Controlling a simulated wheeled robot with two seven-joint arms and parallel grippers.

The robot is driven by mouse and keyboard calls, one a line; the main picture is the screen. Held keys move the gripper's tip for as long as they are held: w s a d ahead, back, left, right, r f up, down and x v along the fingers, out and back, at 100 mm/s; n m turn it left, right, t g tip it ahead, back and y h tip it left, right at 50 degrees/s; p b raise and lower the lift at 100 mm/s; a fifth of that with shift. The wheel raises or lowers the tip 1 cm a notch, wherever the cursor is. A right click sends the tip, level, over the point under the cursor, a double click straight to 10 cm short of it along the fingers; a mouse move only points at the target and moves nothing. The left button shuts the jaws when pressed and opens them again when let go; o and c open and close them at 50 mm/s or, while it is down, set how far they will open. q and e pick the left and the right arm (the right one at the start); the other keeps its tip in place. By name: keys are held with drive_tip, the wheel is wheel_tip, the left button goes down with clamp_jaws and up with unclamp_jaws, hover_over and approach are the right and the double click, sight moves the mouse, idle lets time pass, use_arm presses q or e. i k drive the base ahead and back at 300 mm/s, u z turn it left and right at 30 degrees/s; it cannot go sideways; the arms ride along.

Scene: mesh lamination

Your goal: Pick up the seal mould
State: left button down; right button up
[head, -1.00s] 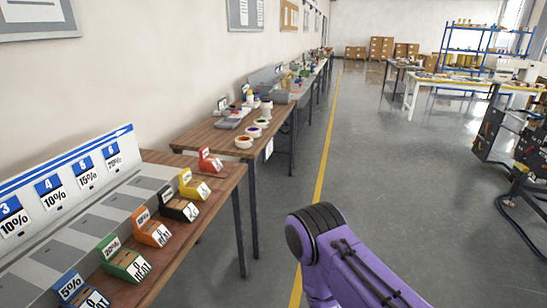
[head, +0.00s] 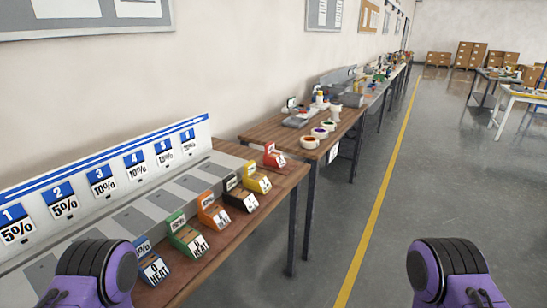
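I cannot make out a seal mould for certain in the head view. Several small coloured labelled blocks stand in a row on the near wooden table (head: 190,288): a blue one (head: 153,266), a green one (head: 186,236), an orange one (head: 212,211), a black one (head: 240,194), a yellow one (head: 256,178) and a red one (head: 273,156). Purple and black links of my two arms show at the bottom left and bottom right. Neither of my grippers is in view.
A white panel (head: 20,207) with numbered percentage labels stands behind grey plates on the near table. A second wooden table (head: 273,132) beyond holds tape rolls (head: 309,142) and tools. The floor (head: 440,170) right of the tables is clear, with a yellow line (head: 376,205).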

sight(274, 159)
drive_tip(key=z, duration=0.55)
drive_tip(key=k, duration=1.3)
drive_tip(key=z, duration=0.85)
drive_tip(key=i, duration=3.7)
drive_tip(key=u, duration=0.65)
drive_tip(key=i, duration=1.1)
drive_tip(key=u, duration=1.75)
drive_tip(key=i, duration=1)
drive_tip(key=u, duration=0.8)
